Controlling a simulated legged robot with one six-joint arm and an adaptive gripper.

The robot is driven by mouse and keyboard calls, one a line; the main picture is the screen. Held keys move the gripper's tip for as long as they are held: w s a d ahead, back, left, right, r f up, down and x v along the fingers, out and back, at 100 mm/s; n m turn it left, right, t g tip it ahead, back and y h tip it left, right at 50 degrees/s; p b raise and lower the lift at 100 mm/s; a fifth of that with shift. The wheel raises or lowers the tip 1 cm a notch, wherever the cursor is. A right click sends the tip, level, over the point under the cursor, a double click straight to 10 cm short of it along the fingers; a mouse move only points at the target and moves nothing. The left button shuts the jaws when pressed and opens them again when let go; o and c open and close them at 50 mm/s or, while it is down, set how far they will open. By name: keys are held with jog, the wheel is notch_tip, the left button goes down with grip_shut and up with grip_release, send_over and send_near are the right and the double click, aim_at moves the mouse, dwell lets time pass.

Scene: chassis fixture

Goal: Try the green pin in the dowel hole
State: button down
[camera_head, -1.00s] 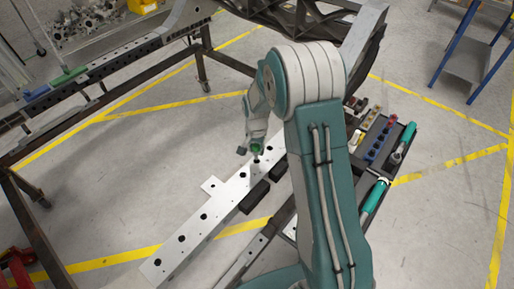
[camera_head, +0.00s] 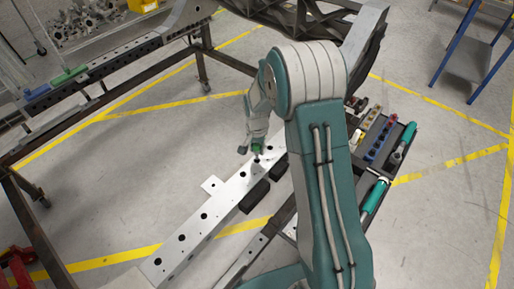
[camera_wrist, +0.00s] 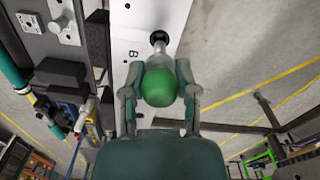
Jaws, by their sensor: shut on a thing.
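My gripper (camera_wrist: 160,88) is shut on the green pin (camera_wrist: 160,84), holding it by its round green head. The pin's grey metal shank (camera_wrist: 157,57) points at a dark round hole (camera_wrist: 158,37) in the white plate, near a letter B. The shank's tip overlaps the hole's edge in the wrist view; I cannot tell whether it has entered. In the head view, the green pin (camera_head: 258,148) is above the far part of the white plate (camera_head: 217,207), with its tip at a dark hole.
Black blocks (camera_head: 255,196) lie along the plate's right side. A dark tool tray (camera_head: 379,140) with coloured parts and green-handled tools is to the right of my arm. A steel frame table (camera_head: 118,65) stands at the left. Bare floor lies left of the plate.

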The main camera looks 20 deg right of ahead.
jog(key=shift+f, duration=1.25)
jog(key=shift+c, duration=1.5)
grip_release()
jog(key=shift+r, duration=4.55)
